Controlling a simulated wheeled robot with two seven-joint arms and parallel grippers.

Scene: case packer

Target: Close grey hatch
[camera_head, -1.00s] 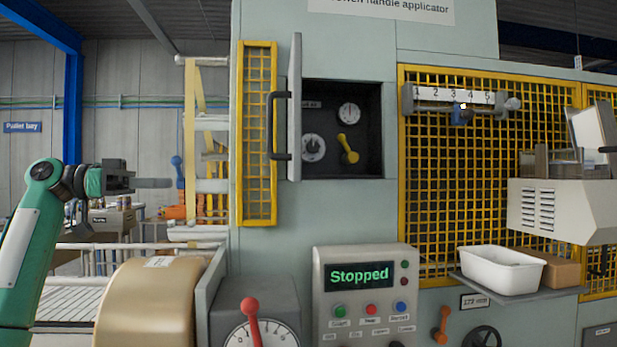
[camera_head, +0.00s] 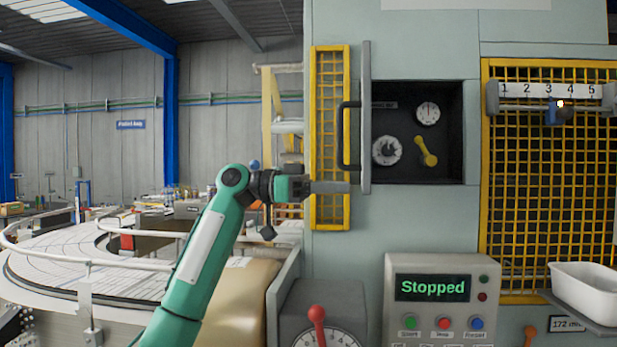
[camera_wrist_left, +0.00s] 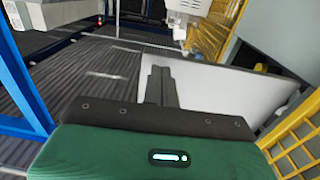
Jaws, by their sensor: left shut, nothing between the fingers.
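The grey hatch (camera_head: 366,120) stands swung open, seen nearly edge-on, at the left side of a dark recess (camera_head: 450,150) in the machine front. Its black bar handle (camera_head: 344,136) sticks out to the left. My left gripper (camera_head: 345,187) is shut and empty. In the head view its tip lies just left of the hatch's lower part, below the handle; I cannot tell whether it touches. In the left wrist view the shut fingers (camera_wrist_left: 161,85) show in front of a pale flat panel (camera_wrist_left: 220,90). My right gripper is in neither view.
The recess holds a gauge (camera_head: 428,113), a dial (camera_head: 386,150) and a yellow lever (camera_head: 426,152). A yellow mesh guard (camera_head: 330,215) stands behind my gripper. Below are a control panel reading "Stopped" (camera_head: 432,288) and a red-knobbed lever (camera_head: 317,315). A conveyor (camera_head: 60,265) lies left.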

